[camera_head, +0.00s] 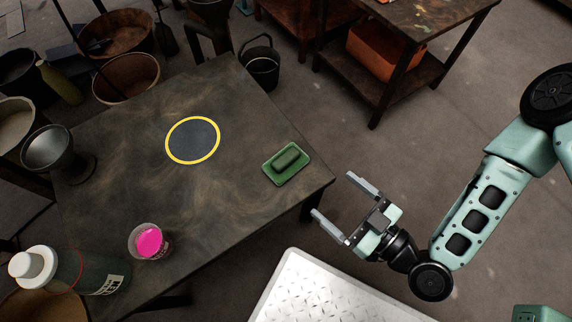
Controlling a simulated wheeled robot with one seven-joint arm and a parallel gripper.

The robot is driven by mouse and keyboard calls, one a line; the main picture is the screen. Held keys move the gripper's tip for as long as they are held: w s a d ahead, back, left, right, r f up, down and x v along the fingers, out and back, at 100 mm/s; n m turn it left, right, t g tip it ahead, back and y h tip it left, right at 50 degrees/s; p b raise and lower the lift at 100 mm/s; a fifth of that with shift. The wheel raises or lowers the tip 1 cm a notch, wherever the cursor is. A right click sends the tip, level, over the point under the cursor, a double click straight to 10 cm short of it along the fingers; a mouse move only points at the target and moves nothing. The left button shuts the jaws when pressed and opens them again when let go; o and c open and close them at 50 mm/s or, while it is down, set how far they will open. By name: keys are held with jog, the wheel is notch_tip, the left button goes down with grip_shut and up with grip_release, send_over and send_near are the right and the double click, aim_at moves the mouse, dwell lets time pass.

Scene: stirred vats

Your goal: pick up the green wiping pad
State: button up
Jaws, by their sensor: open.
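The green wiping pad (286,164) lies near the right corner of the dark table (130,205). It is a flat green rectangle with a darker, rounded block on top. My gripper (331,196) is open and empty. In the picture it is to the right of and below the pad, off the table's corner, with its fingers pointing up and left toward the table. The gripper does not touch the pad. Its height relative to the tabletop is hard to tell.
A yellow-ringed dark disc (193,140), a cup with pink contents (150,241), a metal bowl on a stand (50,150) and a white-capped bottle (75,272) are on or beside the table. A black bucket (260,65) stands behind. Tabletop around the pad is clear.

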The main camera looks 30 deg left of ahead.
jog(key=b, duration=0.2)
send_near(281, 154)
jog(key=x, duration=0.5)
jog(key=shift+w, duration=0.35)
jog(key=x, duration=0.1)
jog(key=b+x, duration=0.1)
jog(key=x, duration=0.1)
jog(key=b+x, duration=0.1)
jog(key=shift+s+a+f, duration=0.1)
jog(key=shift+a+f, duration=0.25)
jog(key=shift+a, duration=0.35)
jog(key=c, duration=1.1)
jog(key=shift+r, duration=0.1)
